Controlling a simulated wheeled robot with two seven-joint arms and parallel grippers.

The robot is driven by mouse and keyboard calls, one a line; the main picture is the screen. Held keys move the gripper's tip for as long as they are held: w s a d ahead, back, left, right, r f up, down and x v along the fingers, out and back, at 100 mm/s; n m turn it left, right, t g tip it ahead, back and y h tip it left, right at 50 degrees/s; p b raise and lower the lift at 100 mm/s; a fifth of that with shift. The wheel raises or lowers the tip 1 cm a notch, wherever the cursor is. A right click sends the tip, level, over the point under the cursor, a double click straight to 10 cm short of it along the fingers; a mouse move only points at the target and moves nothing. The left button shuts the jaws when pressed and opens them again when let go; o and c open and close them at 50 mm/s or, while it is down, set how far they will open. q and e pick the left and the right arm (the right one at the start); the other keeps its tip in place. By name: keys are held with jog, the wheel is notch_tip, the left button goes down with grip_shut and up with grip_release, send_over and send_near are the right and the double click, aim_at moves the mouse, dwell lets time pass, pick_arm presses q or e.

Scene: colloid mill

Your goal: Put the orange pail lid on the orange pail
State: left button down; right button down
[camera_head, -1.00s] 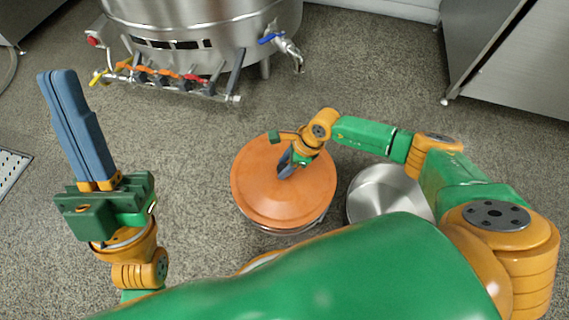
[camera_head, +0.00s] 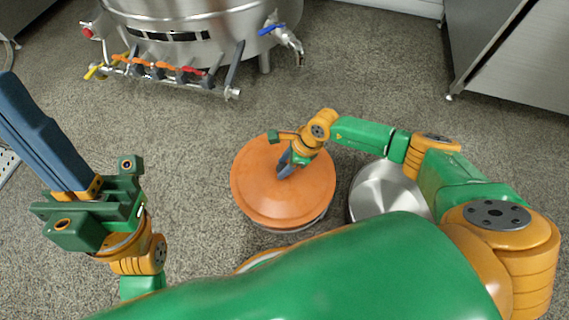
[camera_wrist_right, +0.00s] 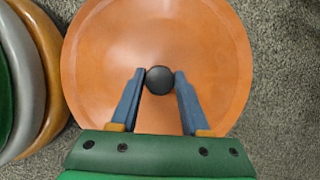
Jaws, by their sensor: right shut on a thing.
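The orange pail lid (camera_head: 283,205) is a round, shallow disc with a black knob (camera_wrist_right: 159,80) at its centre. My right gripper (camera_head: 284,170) is shut on the knob, with a blue finger on each side of it in the right wrist view (camera_wrist_right: 159,82). The lid hides most of what is below it. A thin grey metal edge (camera_head: 293,229) shows under its near rim; whether the lid touches it I cannot tell. No orange pail body can be made out. My left gripper (camera_head: 6,80) is empty at the left, its blue fingers together.
A silver metal vessel (camera_head: 381,184) stands right of the lid, partly behind my green body. A large steel tank (camera_head: 195,22) with valves stands at the back, and a steel cabinet (camera_head: 515,60) at the back right. The speckled floor between is clear.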

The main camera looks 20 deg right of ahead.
jog(key=shift+f+b, duration=0.65)
dwell(0.4)
jog(key=shift+c, duration=1.5)
grip_release()
